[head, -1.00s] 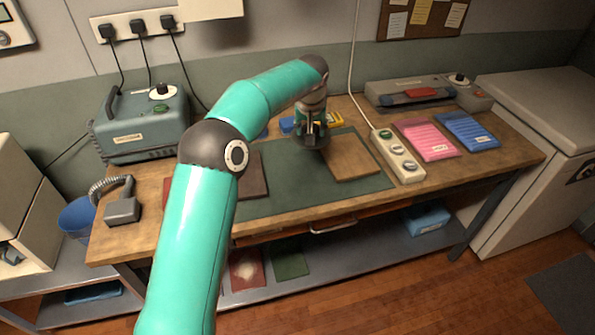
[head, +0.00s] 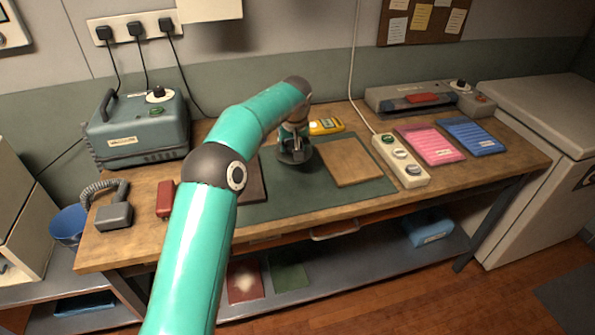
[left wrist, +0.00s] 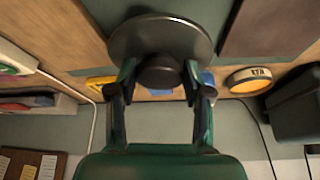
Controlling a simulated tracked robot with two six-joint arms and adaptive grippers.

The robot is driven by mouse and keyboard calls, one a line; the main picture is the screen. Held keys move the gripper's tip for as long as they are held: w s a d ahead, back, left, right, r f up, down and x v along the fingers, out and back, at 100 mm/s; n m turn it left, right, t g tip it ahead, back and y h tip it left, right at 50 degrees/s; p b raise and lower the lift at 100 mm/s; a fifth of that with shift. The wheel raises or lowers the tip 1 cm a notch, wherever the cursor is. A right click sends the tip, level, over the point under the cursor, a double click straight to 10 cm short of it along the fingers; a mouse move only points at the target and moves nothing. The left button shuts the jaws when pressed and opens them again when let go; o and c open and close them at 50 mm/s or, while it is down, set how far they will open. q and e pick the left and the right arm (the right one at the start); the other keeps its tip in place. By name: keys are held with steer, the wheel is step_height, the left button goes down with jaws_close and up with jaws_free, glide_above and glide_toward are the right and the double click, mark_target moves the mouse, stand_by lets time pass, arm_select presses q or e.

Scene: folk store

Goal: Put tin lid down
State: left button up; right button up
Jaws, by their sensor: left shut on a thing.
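The tin lid (head: 297,158) is a dark round disc with a knob. My left gripper (head: 293,142) is shut on its knob, which shows between the fingers in the left wrist view (left wrist: 160,72). The lid is over the green mat (head: 310,197), left of the wooden board (head: 350,162). I cannot tell whether it touches the mat. A round tin (left wrist: 248,80) with a pale labelled face and yellow side shows in the left wrist view; I cannot make it out in the head view. My right gripper is not in view.
A dark board (head: 253,188) lies on the mat's left, partly behind my arm. A yellow device (head: 326,126) lies behind the mat. A power strip (head: 400,160) and pink pad (head: 430,144) are to the right. The front middle of the mat is clear.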

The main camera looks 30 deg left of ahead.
arm_select(q)
step_height(320, 180, down, 8)
steer(key=shift+r, duration=0.2)
stand_by(0.3)
steer(key=o, duration=1.1)
steer(key=shift+o, duration=0.2)
steer(key=shift+r, duration=0.1)
steer(key=b+v, duration=0.1)
steer(key=v, duration=1.1)
